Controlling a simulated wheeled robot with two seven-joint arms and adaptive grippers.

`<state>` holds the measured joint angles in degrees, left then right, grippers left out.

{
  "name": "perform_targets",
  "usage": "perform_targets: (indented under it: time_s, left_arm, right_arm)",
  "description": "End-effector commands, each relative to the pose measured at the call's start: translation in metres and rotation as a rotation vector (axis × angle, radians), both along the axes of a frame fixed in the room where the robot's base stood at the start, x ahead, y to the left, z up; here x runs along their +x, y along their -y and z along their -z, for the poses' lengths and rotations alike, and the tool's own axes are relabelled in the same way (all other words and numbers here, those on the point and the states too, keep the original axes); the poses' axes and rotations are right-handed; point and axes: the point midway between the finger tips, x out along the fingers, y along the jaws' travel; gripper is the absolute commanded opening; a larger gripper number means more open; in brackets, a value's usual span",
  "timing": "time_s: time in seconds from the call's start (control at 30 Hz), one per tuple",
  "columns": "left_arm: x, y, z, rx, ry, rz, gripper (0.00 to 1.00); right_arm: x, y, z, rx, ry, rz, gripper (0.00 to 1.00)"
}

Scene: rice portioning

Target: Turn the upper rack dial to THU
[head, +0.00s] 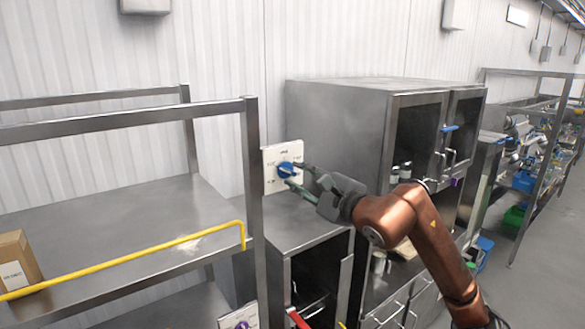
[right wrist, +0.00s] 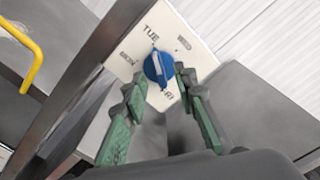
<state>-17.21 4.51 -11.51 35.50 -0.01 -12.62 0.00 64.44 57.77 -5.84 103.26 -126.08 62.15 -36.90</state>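The upper rack dial is a blue knob (head: 286,169) on a white plate (head: 270,157) fixed to the grey rack post. In the right wrist view the knob (right wrist: 158,67) has a pale bar across its face. I cannot read THU. My right gripper (head: 292,175) is at the dial, with its green fingers (right wrist: 159,75) apart on either side of the knob. Contact is unclear. My left gripper is out of view.
The metal rack (head: 252,190) has a yellow bar (head: 130,262) along its shelf and a cardboard box (head: 16,261) at left. A second plate with a purple dial (head: 240,323) is lower down. A steel cabinet (head: 340,120) stands right of the dial.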

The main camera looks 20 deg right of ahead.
Motion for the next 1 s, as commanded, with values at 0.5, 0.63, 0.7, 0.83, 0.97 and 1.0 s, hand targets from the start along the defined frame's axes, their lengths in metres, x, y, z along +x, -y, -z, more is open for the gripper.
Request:
perform_targets:
  time_s: [0.5,0.63,0.7,0.83,0.97,1.0]
  left_arm:
    - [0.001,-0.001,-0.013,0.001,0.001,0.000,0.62]
    - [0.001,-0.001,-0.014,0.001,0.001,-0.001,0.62]
    - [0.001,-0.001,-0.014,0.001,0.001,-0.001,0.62]
    - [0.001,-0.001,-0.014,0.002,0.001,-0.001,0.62]
    - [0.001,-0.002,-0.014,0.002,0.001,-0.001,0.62]
    - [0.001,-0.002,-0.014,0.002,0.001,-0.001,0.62]
  right_arm:
    - [0.027,-0.010,0.001,0.001,-0.002,-0.001,0.26]
    - [0.026,-0.010,0.001,0.001,-0.002,-0.001,0.20]
    - [0.026,-0.010,0.001,0.001,-0.002,-0.001,0.15]
    - [0.026,-0.010,0.001,0.001,-0.002,-0.001,0.06]
    - [0.026,-0.010,0.001,0.001,-0.002,-0.001,0.00]
    - [0.026,-0.010,0.001,0.001,-0.002,-0.001,0.00]
